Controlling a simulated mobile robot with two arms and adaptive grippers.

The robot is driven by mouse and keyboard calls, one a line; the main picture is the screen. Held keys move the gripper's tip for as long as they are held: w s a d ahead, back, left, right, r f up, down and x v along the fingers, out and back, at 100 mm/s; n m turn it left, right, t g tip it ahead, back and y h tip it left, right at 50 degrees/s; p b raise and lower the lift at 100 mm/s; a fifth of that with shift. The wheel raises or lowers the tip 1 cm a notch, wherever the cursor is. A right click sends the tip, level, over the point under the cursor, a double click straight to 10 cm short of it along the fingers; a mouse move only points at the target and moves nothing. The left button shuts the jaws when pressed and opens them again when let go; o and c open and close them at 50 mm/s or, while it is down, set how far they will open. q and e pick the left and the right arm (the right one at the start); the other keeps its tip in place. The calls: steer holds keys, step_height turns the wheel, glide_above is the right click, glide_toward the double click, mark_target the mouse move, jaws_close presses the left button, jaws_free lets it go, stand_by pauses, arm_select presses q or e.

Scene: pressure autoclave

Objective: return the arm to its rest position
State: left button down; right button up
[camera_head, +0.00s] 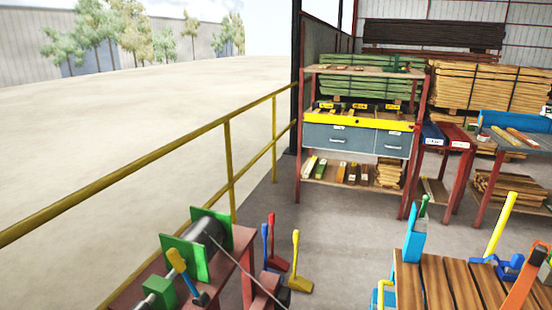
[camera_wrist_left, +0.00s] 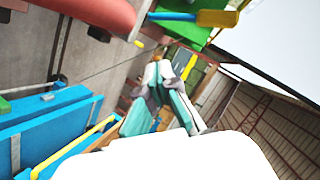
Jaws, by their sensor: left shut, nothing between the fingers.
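My left gripper (camera_wrist_left: 160,80) shows in the left wrist view, with teal and pale grey fingers. The fingers are closed together and hold nothing. The large white shape at the bottom of that view partly hides what is behind. Neither of my arms shows in the head view, so the arm's overall pose is hidden. My right gripper is in neither view.
A winch drum with green plates (camera_head: 184,254) stands at the lower left, beside a yellow railing (camera_head: 228,160). A slatted wooden cart (camera_head: 445,285) is at the lower right. A shelf with grey drawers (camera_head: 340,138) stands behind.

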arm_select(q)
steer(key=s+d+f+n+g, duration=0.2)
steer(key=s+n+g, duration=0.25)
steer(key=s, duration=0.95)
steer(key=s+d+f+n+g, duration=0.35)
steer(key=s+g, duration=0.25)
steer(key=s, duration=0.7)
step_height(320, 180, down, 25)
steer(key=s, duration=0.1)
steer(key=s+a+f+g, duration=0.1)
steer(key=s+a+f, duration=0.1)
steer(key=s+f, duration=0.6)
steer(key=s+a+f+g, duration=0.1)
steer(key=s+f, duration=0.7)
steer(key=s, duration=0.1)
steer(key=shift+a+f, duration=0.25)
steer(key=shift+a, duration=0.1)
